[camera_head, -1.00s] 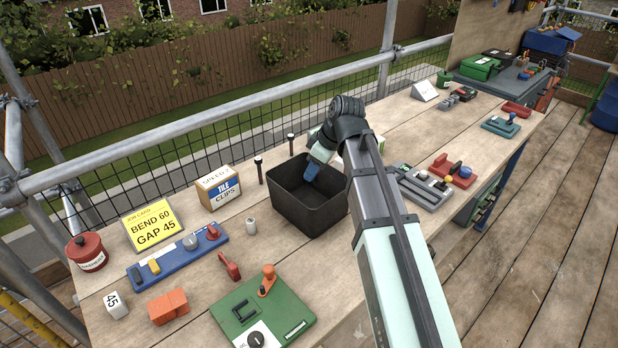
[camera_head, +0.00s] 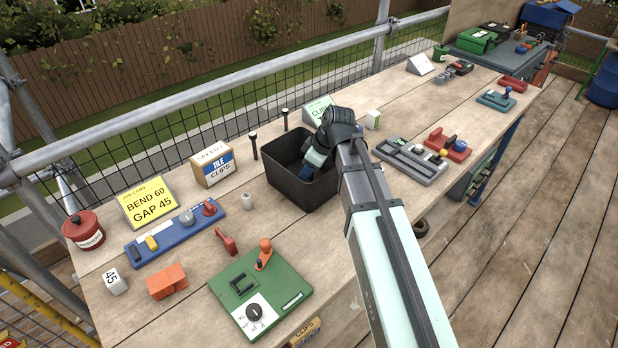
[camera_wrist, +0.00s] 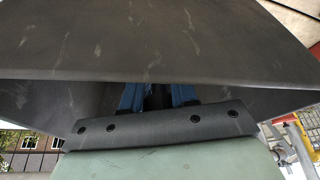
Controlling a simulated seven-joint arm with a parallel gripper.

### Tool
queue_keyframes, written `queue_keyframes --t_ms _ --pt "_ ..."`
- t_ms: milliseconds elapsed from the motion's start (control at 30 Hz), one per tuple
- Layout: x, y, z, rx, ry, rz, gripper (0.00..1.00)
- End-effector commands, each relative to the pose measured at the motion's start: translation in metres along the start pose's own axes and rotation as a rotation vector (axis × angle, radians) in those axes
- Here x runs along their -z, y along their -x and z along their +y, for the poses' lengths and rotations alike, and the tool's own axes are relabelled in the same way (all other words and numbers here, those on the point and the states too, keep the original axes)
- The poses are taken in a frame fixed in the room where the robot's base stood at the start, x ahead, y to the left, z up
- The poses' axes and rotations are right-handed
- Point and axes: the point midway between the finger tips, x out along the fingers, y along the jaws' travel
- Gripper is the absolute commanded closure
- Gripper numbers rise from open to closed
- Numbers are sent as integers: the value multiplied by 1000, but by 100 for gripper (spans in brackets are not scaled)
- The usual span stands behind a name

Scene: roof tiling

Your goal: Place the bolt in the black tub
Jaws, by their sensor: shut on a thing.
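The black tub (camera_head: 300,192) stands open on the bench, left of my arm. My gripper (camera_head: 308,172) points down inside the tub, its blue fingertips below the rim. In the wrist view the tub's dark wall (camera_wrist: 150,45) fills the upper part of the picture. My gripper's blue fingers (camera_wrist: 157,97) are apart by a small gap, with something dark between them. I take this to be the bolt, but its shape is hidden there. In the head view the tub wall and my gripper hide it.
Two dark upright pins (camera_head: 254,147) stand behind the tub. A tile clips box (camera_head: 213,165) and a small grey cylinder (camera_head: 247,202) are to its left. A grey tray of parts (camera_head: 410,162) lies to the right. A green board (camera_head: 285,284) lies in front.

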Motion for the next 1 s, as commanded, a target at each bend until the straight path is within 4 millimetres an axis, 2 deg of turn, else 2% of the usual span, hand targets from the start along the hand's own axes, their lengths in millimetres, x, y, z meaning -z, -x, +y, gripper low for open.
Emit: queue_keyframes --t_ms 333,767,800,1000 --pt "-12 -30 0 0 -1 0 100" --pt "-14 -34 0 0 -1 0 100" --pt "-14 -34 0 0 0 0 68" --pt "-14 -34 0 0 0 0 49"
